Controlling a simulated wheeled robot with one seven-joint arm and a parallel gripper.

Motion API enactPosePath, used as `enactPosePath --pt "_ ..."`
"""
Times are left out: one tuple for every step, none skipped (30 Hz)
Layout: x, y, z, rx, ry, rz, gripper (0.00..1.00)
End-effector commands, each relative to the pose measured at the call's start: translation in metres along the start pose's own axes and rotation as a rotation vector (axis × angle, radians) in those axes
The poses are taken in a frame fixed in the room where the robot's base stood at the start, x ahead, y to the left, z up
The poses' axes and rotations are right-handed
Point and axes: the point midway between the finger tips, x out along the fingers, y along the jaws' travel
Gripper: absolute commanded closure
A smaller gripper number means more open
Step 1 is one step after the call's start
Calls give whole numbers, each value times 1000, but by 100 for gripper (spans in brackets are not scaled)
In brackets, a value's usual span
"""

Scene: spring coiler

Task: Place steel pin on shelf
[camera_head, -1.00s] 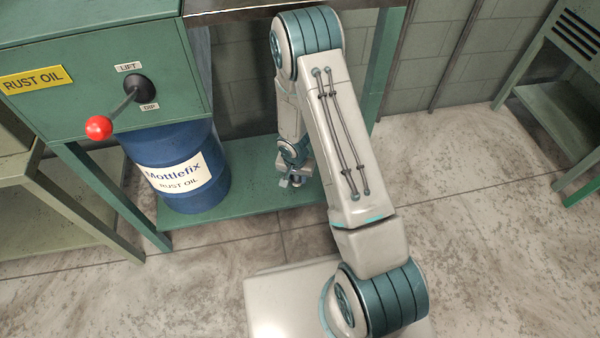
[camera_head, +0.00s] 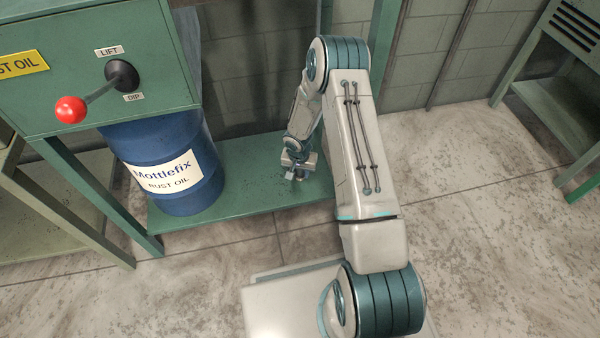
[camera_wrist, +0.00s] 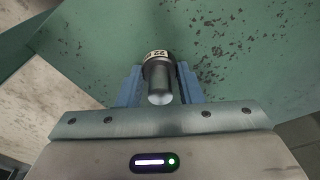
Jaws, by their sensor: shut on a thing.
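In the wrist view, a dark grey steel pin (camera_wrist: 162,88) with a pale numbered band is between the two blue fingers of my gripper (camera_wrist: 160,88), which is shut on it. The pin's rounded near end faces the camera. The green speckled shelf (camera_wrist: 235,45) lies beyond it; I cannot tell whether the pin touches it. In the head view, my gripper (camera_head: 297,174) is low over the right part of the green lower shelf (camera_head: 255,200). The pin is too small to make out there.
A blue rust oil drum (camera_head: 168,165) stands on the shelf to the left of my gripper. Above it is a green cabinet with a red-knobbed lever (camera_head: 72,109). A green table leg (camera_head: 385,50) rises right of my arm. Clear shelf lies between drum and gripper.

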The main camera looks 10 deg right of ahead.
Motion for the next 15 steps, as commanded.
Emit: enactPosePath --pt "-1 0 0 0 1 0 94" --pt "-1 0 0 0 0 0 94" --pt "-1 0 0 0 0 0 94" --pt "0 0 0 0 0 0 94" --pt "2 0 0 0 0 0 94" --pt "3 0 0 0 0 0 94" --pt "2 0 0 0 0 0 62" --pt "2 0 0 0 0 0 53" --pt "2 0 0 0 0 0 45" --pt "2 0 0 0 0 0 45" --pt "2 0 0 0 0 0 45" --pt "2 0 0 0 0 0 45" --pt "2 0 0 0 0 0 45" --pt "2 0 0 0 0 0 45" --pt "2 0 0 0 0 0 45"
